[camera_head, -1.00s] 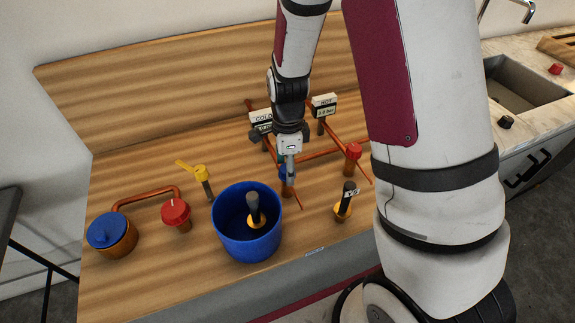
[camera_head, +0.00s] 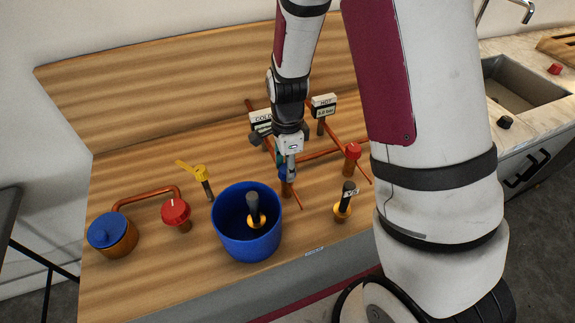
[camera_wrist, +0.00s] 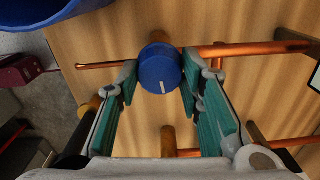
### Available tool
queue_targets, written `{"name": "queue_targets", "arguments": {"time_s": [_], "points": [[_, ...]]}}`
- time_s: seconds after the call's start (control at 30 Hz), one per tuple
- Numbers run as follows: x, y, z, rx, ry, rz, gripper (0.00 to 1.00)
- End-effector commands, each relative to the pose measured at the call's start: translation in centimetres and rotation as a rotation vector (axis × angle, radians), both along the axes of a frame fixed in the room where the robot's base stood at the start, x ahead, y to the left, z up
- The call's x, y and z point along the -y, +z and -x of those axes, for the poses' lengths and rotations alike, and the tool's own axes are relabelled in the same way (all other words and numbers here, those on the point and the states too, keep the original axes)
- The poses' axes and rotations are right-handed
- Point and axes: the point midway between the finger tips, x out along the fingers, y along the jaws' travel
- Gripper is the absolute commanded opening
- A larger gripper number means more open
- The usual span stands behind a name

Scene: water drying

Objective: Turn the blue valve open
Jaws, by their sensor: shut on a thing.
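The blue valve (camera_wrist: 160,68) is a round knob with a short white line on its face, mounted on a copper pipe. In the wrist view it sits between the teal fingertips of my gripper (camera_wrist: 158,76), which are closed on its sides. The white line points down and slightly right in that view. In the head view the blue valve (camera_head: 282,173) shows only in part, behind the fingers of my gripper (camera_head: 287,168), which comes down on it from above.
A blue bucket (camera_head: 232,240) stands just left of my gripper, with a black-handled piece inside. COLD (camera_head: 261,119) and HOT (camera_head: 323,100) signs stand behind. A yellow-handled valve (camera_head: 200,173) is left.

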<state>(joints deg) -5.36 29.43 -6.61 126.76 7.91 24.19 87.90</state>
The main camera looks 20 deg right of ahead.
Motion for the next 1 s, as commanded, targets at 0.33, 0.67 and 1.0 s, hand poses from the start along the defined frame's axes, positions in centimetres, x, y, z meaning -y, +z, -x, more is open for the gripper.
{"name": "queue_targets", "arguments": {"time_s": [0.33, 0.67, 1.0], "points": [[-0.04, 0.06, -0.05, 0.001, 0.304, 0.000, 0.06], [-0.02, 0.04, -0.08, 0.001, 0.618, 0.000, 0.06], [-0.07, 0.05, -0.12, 0.001, 0.940, -0.001, 0.06]]}}
